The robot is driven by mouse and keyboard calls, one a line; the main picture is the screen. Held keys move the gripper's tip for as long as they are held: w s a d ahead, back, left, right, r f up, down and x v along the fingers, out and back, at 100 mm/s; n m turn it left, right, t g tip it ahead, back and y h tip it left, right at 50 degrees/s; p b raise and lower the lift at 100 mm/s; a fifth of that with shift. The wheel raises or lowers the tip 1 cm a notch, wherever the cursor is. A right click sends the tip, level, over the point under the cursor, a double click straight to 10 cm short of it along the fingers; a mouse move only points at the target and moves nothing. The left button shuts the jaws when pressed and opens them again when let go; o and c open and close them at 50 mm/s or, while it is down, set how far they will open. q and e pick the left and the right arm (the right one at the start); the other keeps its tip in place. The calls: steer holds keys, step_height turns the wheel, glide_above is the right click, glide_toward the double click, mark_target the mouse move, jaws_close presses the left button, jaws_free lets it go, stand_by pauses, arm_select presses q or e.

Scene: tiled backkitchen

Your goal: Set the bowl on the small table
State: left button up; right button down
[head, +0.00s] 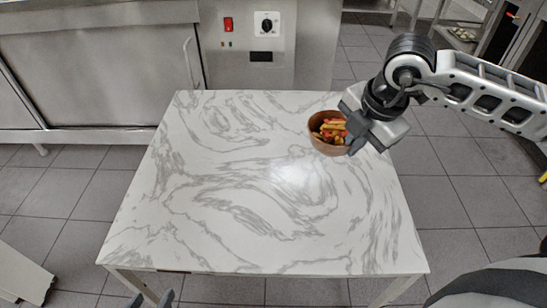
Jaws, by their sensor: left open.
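The small table (230,225) has a white top with grey marbling and stands in the middle of the head view. The brown bowl (337,149), with red, yellow and orange food in it, is upright over the table's far right part. I cannot tell if its base touches the top. My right gripper (352,138) is at the bowl's right rim and shut on it; its fingertips are partly hidden. My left gripper (150,299) shows only its fingertips at the bottom edge, apart and empty, by the table's near left corner.
A steel counter (100,70) and a panel with a red switch (228,24) and a dial stand behind the table. Most of the tabletop is bare. Grey tiled floor (460,200) is clear to the right. A pale cabinet corner (20,275) is at lower left.

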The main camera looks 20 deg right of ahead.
mark_target(314, 140)
steer(key=w+a+f, duration=0.1)
steer(key=w, duration=0.1)
steer(key=w+a+f, duration=0.1)
steer(key=w+a, duration=0.1)
steer(key=w+a+f, duration=0.1)
steer(key=w, duration=0.1)
steer(key=shift+w+a+f, duration=0.15)
steer(key=shift+w+f, duration=0.05)
steer(key=shift+w, duration=0.15)
steer(key=w+f, duration=0.1)
steer(key=w+a+f, duration=0.1)
steer(key=f, duration=0.1)
steer(key=w+a+f+b, duration=0.1)
steer(key=w+f, duration=0.1)
steer(key=shift+a+f, duration=0.1)
steer(key=shift+a, duration=0.05)
steer(key=shift+w+a+f, duration=0.15)
steer(key=shift+w+f, duration=0.15)
steer(key=shift+f, duration=0.05)
steer(key=x, duration=0.2)
steer(key=b+x, duration=0.1)
steer(key=shift+s+f, duration=0.2)
steer(key=shift+s, duration=0.1)
steer(key=shift+f, duration=0.15)
arm_select(q)
steer(key=shift+g, duration=0.5)
steer(key=f, duration=0.2)
steer(key=d+f, duration=0.1)
steer(key=f, duration=0.1)
steer(key=shift+w, duration=0.1)
